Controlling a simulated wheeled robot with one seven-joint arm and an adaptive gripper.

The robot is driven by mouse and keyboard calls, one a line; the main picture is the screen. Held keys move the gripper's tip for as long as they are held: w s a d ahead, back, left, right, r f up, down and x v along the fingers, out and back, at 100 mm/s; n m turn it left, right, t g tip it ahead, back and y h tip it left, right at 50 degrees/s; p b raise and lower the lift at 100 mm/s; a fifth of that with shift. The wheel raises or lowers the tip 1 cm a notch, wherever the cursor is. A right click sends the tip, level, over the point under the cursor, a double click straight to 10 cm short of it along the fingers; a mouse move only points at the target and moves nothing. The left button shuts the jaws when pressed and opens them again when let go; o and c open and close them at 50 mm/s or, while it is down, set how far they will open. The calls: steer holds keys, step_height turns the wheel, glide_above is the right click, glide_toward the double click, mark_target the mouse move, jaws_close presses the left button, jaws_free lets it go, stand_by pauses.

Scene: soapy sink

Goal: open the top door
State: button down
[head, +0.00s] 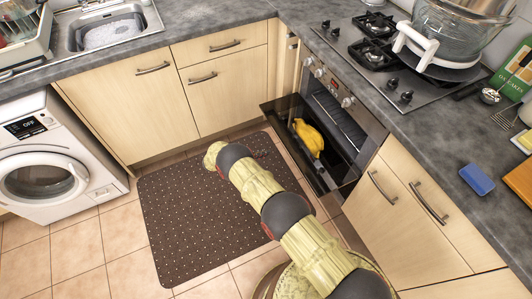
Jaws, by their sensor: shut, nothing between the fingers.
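The oven (345,105) is built in under the hob, right of centre in the head view. Its dark door panel (283,118) stands out from the front, tilted down, and part of the inside with racks shows above it. A yellow, banana-like thing (308,138) shows at the oven opening, over the door. My arm reaches from the bottom right to the left of the oven, over the dark mat. My gripper cannot be made out; the far end of the arm bends away from view.
A dotted dark mat (175,225) lies on the tiled floor. A washing machine (55,160) stands at the left. Closed pale cupboards (130,105) run along the back, and more (405,225) stand right of the oven. A glass bowl (455,35) stands on the hob.

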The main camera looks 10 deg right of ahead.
steer(key=w+d+r+b, duration=0.1)
steer(key=w+d+b, duration=0.1)
steer(key=d, duration=0.5)
steer(key=shift+r+b, duration=0.15)
steer(key=shift+b, duration=0.15)
steer(key=shift+w, duration=0.1)
